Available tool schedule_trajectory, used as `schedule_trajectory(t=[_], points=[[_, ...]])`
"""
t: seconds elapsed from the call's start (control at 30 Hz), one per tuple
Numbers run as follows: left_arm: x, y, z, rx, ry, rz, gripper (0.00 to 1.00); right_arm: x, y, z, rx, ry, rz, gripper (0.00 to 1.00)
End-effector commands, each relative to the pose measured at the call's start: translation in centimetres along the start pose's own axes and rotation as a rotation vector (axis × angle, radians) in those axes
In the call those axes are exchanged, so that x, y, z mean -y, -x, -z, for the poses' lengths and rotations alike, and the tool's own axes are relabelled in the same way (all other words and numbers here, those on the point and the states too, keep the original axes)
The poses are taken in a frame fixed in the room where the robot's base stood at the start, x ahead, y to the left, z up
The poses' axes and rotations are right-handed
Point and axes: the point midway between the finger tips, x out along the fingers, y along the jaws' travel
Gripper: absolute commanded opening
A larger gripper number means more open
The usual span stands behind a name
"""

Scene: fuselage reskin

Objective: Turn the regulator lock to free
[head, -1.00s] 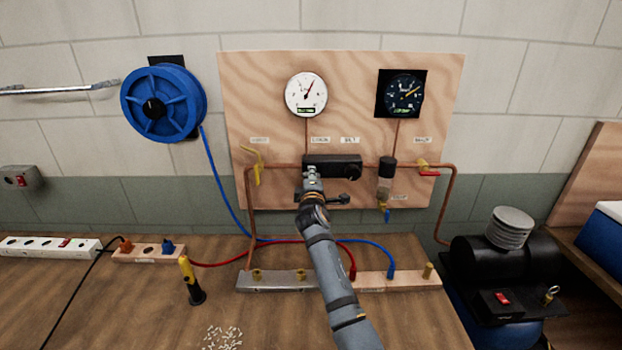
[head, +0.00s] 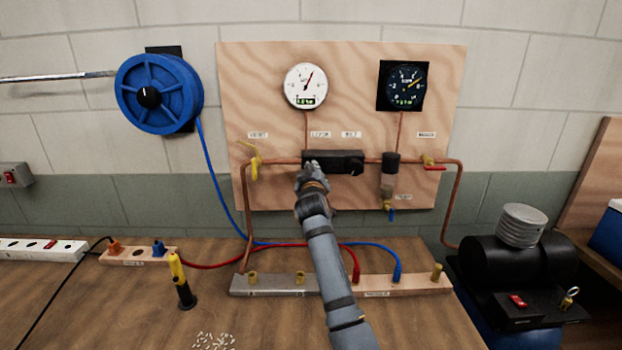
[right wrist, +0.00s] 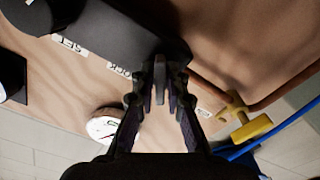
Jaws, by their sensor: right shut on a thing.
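The regulator is a black block (head: 335,158) on the copper pipe of the plywood board, with a round dark knob (head: 355,168) at its right end. My right gripper (head: 311,170) is at the regulator's left end, and the arm hides part of it. In the right wrist view, my right gripper's fingers (right wrist: 160,80) are closed around a small grey piece, the lock lever, at the end of the dark regulator body (right wrist: 135,35). The LOCK label (right wrist: 119,69) is beside it. The lever's exact angle is hard to tell. My left gripper is out of view.
A white gauge (head: 305,86) and a black gauge (head: 404,86) hang above. A yellow valve handle (head: 254,166) is left of the regulator and a red-handled valve (head: 432,166) right. A black-and-yellow tool (head: 181,281) stands on the bench. Hoses cross behind my arm.

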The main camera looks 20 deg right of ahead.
Motion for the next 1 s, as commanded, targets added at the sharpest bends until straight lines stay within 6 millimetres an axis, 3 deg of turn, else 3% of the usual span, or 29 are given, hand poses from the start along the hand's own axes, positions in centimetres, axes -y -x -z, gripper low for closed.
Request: schedule_trajectory(t=[0.1,0.5,1.0], points=[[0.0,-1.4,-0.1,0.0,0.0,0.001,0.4,0.2,0.0,-0.4,0.001,-0.108,-0.001,0.0],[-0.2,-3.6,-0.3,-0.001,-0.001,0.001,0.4,0.2,0.0,-0.3,0.003,-0.421,0.0,0.0],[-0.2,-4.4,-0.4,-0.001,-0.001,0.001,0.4,0.1,0.0,-0.2,0.005,-0.575,0.001,0.0]])
